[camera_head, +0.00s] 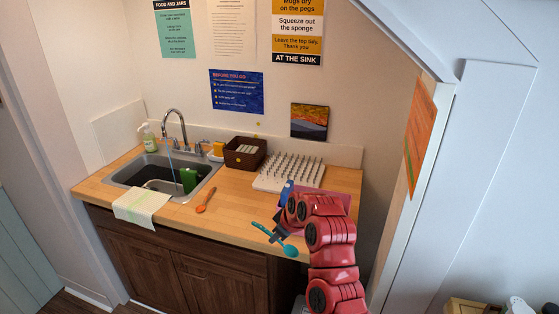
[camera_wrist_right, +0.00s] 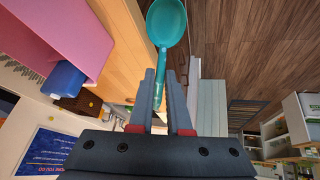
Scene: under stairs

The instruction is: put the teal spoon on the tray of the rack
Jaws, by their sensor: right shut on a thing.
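The teal spoon (camera_head: 291,250) is held by my right gripper (camera_head: 271,234) in front of the counter's front edge. In the right wrist view the spoon's bowl (camera_wrist_right: 166,22) points away from the gripper (camera_wrist_right: 160,82), with the handle between the two fingers. The white rack (camera_head: 262,183) with rows of pegs stands on the counter behind my right arm. My left gripper is out of view.
A blue object (camera_head: 286,189) is beside the rack's front. An orange spoon (camera_head: 206,201) lies on the counter near the sink (camera_head: 137,174). A dark brown box (camera_head: 245,153) stands behind. Bare counter (camera_head: 235,205) lies left of the rack. A sloped wall closes in the right.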

